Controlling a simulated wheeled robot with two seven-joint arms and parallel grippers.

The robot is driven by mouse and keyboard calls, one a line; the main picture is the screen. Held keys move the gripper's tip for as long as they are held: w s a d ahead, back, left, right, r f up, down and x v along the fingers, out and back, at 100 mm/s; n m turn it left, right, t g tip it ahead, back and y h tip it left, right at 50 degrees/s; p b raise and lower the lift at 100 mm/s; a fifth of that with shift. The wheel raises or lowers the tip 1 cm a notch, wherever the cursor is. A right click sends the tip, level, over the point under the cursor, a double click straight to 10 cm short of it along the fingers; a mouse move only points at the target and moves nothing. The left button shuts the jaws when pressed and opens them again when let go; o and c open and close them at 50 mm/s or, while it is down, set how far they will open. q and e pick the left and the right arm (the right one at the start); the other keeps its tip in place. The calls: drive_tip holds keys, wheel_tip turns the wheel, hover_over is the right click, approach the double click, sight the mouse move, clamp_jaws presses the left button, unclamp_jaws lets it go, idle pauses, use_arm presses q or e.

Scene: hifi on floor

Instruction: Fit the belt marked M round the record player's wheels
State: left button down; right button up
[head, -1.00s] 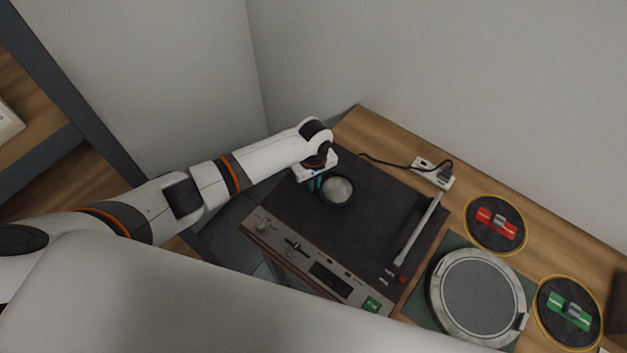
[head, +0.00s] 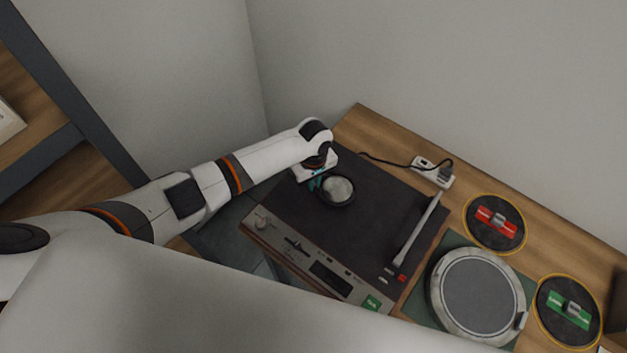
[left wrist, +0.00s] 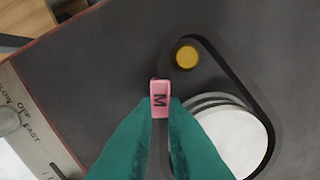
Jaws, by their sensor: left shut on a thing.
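The record player (head: 290,220) lies on the wooden top with its dark deck bare. In the left wrist view, a small brass wheel (left wrist: 186,55) and a large white wheel (left wrist: 235,140) stand on the deck. My left gripper (head: 316,183) has its teal fingers (left wrist: 160,112) shut on the pink tab of the belt marked M (left wrist: 160,98), left of the white wheel and below the brass one. A black band passes outside both wheels on the right; I cannot tell whether it is belt or recess edge. The fingers hide part of the white wheel's left side. My right gripper is not in view.
A tonearm (head: 415,232) lies along the deck's right side. The removed platter (head: 478,295) rests on a green mat. Two dark discs with yellow rims carry a red piece (head: 495,222) and a green piece (head: 570,310). A power strip (head: 433,172) with a cable lies behind.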

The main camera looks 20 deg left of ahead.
use_arm(q)
drive_tip(key=shift+f, duration=0.65)
idle(0.5)
drive_tip(key=c, duration=1.4)
unclamp_jaws()
drive_tip(key=shift+r, duration=0.15)
